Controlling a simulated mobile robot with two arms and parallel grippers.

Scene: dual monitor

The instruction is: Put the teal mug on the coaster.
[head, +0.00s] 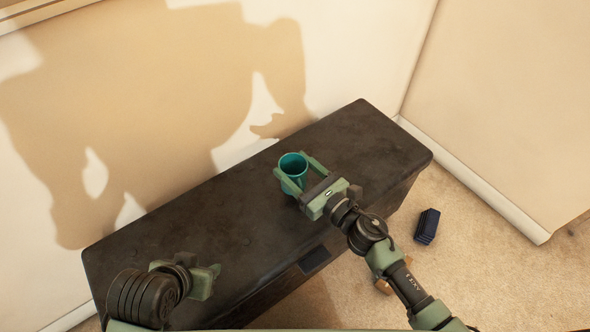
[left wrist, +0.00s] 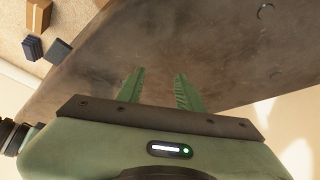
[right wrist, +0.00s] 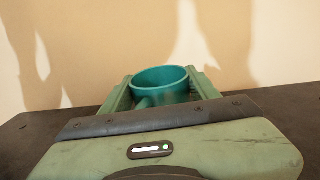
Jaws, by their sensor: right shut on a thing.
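The teal mug (head: 293,166) is upright between the fingers of my right gripper (head: 294,172), which is shut on it over the back right part of the dark table. In the right wrist view the mug (right wrist: 160,78) shows its open rim; its base is hidden, so I cannot tell whether it touches the table. A dark blue square (head: 314,260), seemingly the coaster, lies at the table's front edge. It also shows in the left wrist view (left wrist: 58,51). My left gripper (head: 208,276) is open and empty above the front left of the table; its fingers (left wrist: 160,88) stand apart.
The table (head: 200,225) is otherwise bare, with free room between the mug and the front edge. On the carpet to the right lie a dark blue block (head: 427,226) and a brown wooden piece (head: 383,287), partly behind my right arm. Walls stand behind the table.

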